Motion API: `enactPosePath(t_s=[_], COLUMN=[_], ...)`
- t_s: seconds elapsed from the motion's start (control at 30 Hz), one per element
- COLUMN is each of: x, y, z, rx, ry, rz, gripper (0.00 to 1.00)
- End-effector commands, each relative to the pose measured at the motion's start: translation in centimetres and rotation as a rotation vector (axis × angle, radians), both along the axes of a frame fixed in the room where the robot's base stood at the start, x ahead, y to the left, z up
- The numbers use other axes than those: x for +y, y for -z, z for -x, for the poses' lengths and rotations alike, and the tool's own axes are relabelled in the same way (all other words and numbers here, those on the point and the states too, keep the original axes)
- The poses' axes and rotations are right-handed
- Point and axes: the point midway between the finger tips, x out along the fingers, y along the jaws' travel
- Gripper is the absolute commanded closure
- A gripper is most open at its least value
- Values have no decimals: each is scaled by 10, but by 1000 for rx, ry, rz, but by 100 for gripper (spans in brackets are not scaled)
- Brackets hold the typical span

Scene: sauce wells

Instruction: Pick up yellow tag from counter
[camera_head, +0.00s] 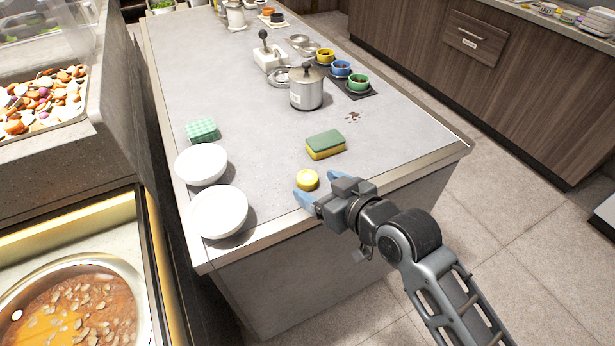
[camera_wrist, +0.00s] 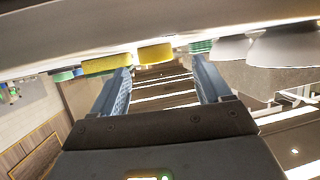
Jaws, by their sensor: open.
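In the wrist view the tag (camera_wrist: 155,54) shows between and beyond the two blue fingertips. My gripper (camera_head: 314,185) is open and empty, with its fingers reaching toward the tag from the counter's front edge. In the wrist view my gripper (camera_wrist: 161,66) has a wide gap between its fingers. I cannot tell whether a finger touches the tag.
A green and yellow sponge (camera_head: 325,145) lies just behind the tag. Two white bowls (camera_head: 218,211) stand to the left, with a green checked block (camera_head: 202,130) behind them. A metal pot (camera_head: 307,90) and sauce cups (camera_head: 358,82) stand farther back. Bare counter lies between.

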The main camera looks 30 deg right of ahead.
Motion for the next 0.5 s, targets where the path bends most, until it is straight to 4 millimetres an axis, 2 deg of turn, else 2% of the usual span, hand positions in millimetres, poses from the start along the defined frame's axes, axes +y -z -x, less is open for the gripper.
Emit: enactPosePath(t_s=[0.23,0.5], x=[0,1], y=[7,13], z=[-35,-45], rx=[-1,-1], ry=[-1,0], rz=[-1,0], gripper=[23,23])
